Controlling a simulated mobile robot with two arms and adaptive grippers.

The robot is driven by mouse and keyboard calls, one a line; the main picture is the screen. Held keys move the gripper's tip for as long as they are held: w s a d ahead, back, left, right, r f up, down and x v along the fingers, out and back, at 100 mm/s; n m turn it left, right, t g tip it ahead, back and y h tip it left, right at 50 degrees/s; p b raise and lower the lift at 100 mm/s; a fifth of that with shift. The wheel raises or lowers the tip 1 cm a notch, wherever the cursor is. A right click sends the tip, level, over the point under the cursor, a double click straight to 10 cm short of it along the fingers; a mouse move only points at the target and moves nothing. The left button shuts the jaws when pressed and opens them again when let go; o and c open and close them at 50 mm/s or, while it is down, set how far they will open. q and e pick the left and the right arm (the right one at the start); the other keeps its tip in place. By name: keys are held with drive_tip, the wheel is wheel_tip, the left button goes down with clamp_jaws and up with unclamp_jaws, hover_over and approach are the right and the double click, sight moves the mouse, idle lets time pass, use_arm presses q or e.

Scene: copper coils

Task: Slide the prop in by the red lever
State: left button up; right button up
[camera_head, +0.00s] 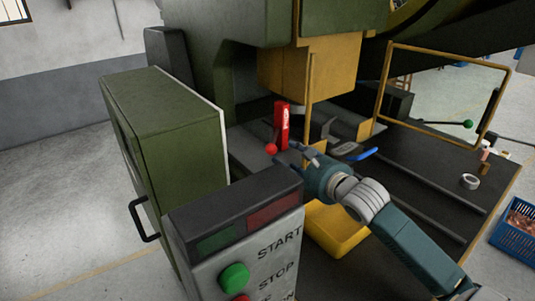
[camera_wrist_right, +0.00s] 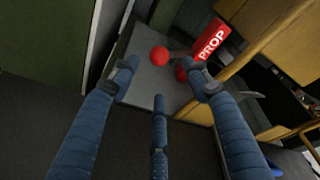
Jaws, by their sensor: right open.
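The prop (camera_head: 282,121) is an upright red block under the yellow press head; in the right wrist view its white "PROP" lettering (camera_wrist_right: 208,43) shows. The lever's red ball (camera_head: 271,149) is at the left of the prop's foot. My right gripper (camera_head: 297,154) is open, just right of the ball in the head view. In the right wrist view, my right gripper's spread fingers (camera_wrist_right: 160,77) point towards the red ball (camera_wrist_right: 159,56), which shows between and beyond the tips. No contact is clear. The lever's rod is mostly hidden. My left gripper is not in view.
A control box (camera_head: 240,249) with a green START button stands in front. A green cabinet (camera_head: 168,130) is at the left. A yellow bin (camera_head: 336,229) lies below my right arm. A blue-handled tool (camera_head: 359,154) and a tape roll (camera_head: 469,181) are on the dark bench.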

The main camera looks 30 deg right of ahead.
sight(274, 151)
drive_tip(key=p+x, duration=0.2)
drive_tip(key=x, duration=0.8)
drive_tip(key=shift+f, duration=0.1)
drive_tip(key=shift+w+f, duration=0.15)
drive_tip(key=shift+w, duration=0.35)
